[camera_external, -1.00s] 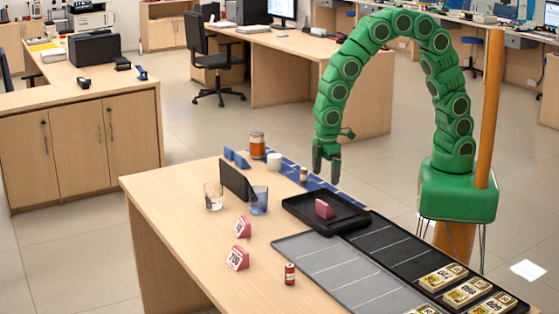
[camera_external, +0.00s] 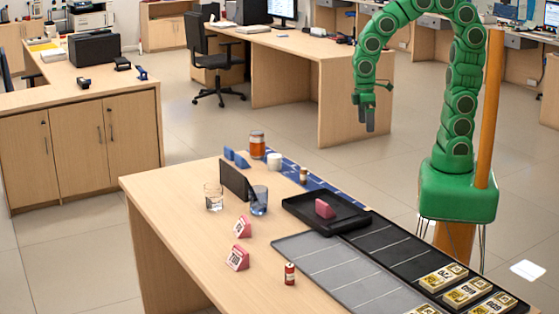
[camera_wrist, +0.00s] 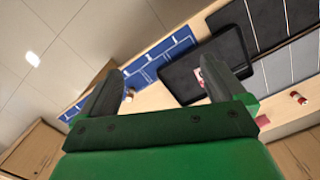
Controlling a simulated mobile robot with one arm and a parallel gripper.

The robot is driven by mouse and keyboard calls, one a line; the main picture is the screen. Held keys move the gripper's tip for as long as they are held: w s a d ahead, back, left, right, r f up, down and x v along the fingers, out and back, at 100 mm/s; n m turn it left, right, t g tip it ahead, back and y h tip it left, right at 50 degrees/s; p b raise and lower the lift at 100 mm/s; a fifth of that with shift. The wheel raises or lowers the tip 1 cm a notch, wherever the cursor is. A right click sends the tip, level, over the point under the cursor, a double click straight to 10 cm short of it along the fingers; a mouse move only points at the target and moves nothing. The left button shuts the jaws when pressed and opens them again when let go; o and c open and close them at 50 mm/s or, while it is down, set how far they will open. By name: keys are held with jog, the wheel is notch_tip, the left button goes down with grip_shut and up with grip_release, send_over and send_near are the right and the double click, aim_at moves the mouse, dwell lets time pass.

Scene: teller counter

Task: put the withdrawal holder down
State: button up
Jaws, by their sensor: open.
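A pink wedge-shaped holder (camera_external: 325,208) stands in the black tray (camera_external: 296,215) on the counter. In the wrist view a small part of the holder (camera_wrist: 199,76) shows beside my right finger, with the tray (camera_wrist: 178,83) around it. Two more pink holders, one (camera_external: 242,227) behind the other (camera_external: 237,257), stand on the bare wood and carry printed cards. I cannot read which one is for withdrawals. My gripper (camera_external: 369,127) is open and empty, high above and to the right of the tray, touching nothing. Its two spread fingers (camera_wrist: 160,78) show in the wrist view.
Blue holders (camera_external: 236,159), a dark upright panel (camera_external: 235,182), a clear glass (camera_external: 213,197) and a blue glass (camera_external: 259,201) stand left of the tray. A jar (camera_external: 257,145), white cup (camera_external: 274,161) and blue mat (camera_external: 315,183) lie behind. Banknote bundles (camera_external: 442,277) fill slots at front right.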

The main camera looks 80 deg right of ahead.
jog(key=s+d+r+m, duration=0.2)
jog(key=s+d, duration=0.2)
jog(key=s, duration=0.4)
jog(key=s+d+r+m, duration=0.2)
jog(key=s+d+r, duration=0.1)
jog(key=s, duration=0.4)
jog(key=shift+s+d+g, duration=0.4)
jog(key=shift+d, duration=0.3)
jog(key=shift+o, duration=0.3)
jog(key=w+a+r+m, duration=0.2)
jog(key=w+m, duration=0.1)
jog(key=w, duration=1)
jog(key=w+a+f+m, duration=0.1)
jog(key=w+a, duration=0.4)
jog(key=w, duration=0.4)
jog(key=w+a+f+m+t, duration=0.15)
jog(key=w+a, duration=0.25)
jog(key=w, duration=0.4)
jog(key=w+a+f+m, duration=0.2)
jog(key=w+a, duration=0.3)
jog(key=w, duration=0.4)
jog(key=w+a+f+m, duration=0.2)
jog(key=w+a+f, duration=0.7)
jog(key=a, duration=0.4)
notch_tip(320, 180, down, 9)
jog(key=shift+w+d+r, duration=0.2)
jog(key=shift+w, duration=0.25)
